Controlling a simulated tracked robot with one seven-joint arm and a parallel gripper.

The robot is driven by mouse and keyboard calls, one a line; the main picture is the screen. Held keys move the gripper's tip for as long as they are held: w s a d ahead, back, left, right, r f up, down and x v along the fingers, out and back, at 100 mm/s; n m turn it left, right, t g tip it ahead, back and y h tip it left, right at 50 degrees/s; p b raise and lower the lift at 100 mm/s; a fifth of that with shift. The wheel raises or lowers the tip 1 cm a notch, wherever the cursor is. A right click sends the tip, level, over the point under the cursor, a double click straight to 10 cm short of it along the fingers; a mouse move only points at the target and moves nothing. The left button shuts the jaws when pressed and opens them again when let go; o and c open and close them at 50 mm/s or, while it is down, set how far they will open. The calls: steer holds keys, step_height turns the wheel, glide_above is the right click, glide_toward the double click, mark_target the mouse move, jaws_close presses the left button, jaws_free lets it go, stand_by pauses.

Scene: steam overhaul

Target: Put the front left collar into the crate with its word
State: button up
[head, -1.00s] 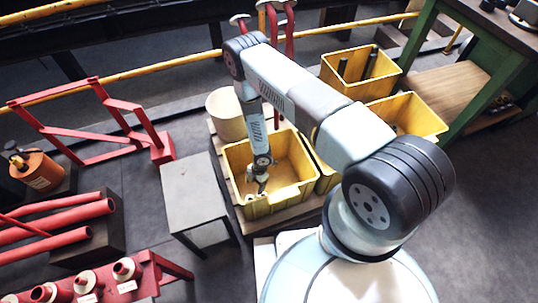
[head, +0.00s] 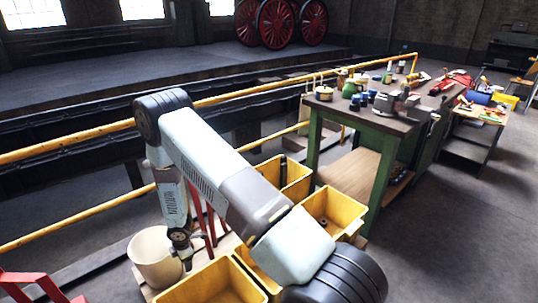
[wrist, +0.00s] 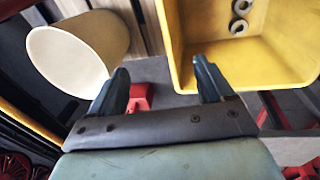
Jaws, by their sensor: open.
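My gripper (head: 184,258) hangs between the cream bucket and the front yellow crate (head: 199,285) in the head view. In the wrist view my gripper (wrist: 162,85) is open, with nothing between its two dark fingers. The yellow crate (wrist: 272,62) is at the upper right there, and two grey ring-shaped collars, an upper one (wrist: 241,7) and a lower one (wrist: 238,27), lie inside it. I cannot tell whether either is the front left collar. Other yellow crates stand behind (head: 290,178) and to the right (head: 338,208). No crate word is readable.
A cream bucket (head: 155,258) stands left of the front crate and also shows in the wrist view (wrist: 75,58). A green workbench (head: 380,125) with cans and tools stands to the right. A yellow railing (head: 75,137) runs behind. Open floor (head: 450,230) lies at right.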

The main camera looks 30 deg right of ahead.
steer(key=w+d+r+m+t+h, duration=0.1)
steer(key=d+r+m, duration=0.25)
steer(key=r, duration=0.85)
steer(key=w+d+r+m+t, duration=0.15)
steer(key=d+r, duration=0.25)
steer(key=r, duration=0.7)
steer(key=w+d+r+m+h, duration=0.1)
steer(key=d+r+m, duration=0.25)
steer(key=r, duration=0.85)
steer(key=s+d+r+m, duration=0.2)
steer(key=s+d+r, duration=0.25)
steer(key=r, duration=0.35)
steer(key=s+d+r+m, duration=0.25)
steer(key=s+r, duration=0.25)
steer(key=r, duration=0.3)
steer(key=s+d+r+m, duration=0.1)
steer(key=s+r+m, duration=0.2)
steer(key=s, duration=1)
steer(key=s+d+r+m+t, duration=0.1)
steer(key=s+r+m, duration=0.3)
steer(key=s+r, duration=0.4)
steer(key=s+d, duration=0.1)
steer(key=s, duration=0.4)
steer(key=shift+s+d+r+y, duration=0.2)
steer(key=shift+s+r+y, duration=0.05)
steer(key=shift+s+y, duration=0.15)
steer(key=shift+t, duration=0.25)
steer(key=shift+c, duration=0.4)
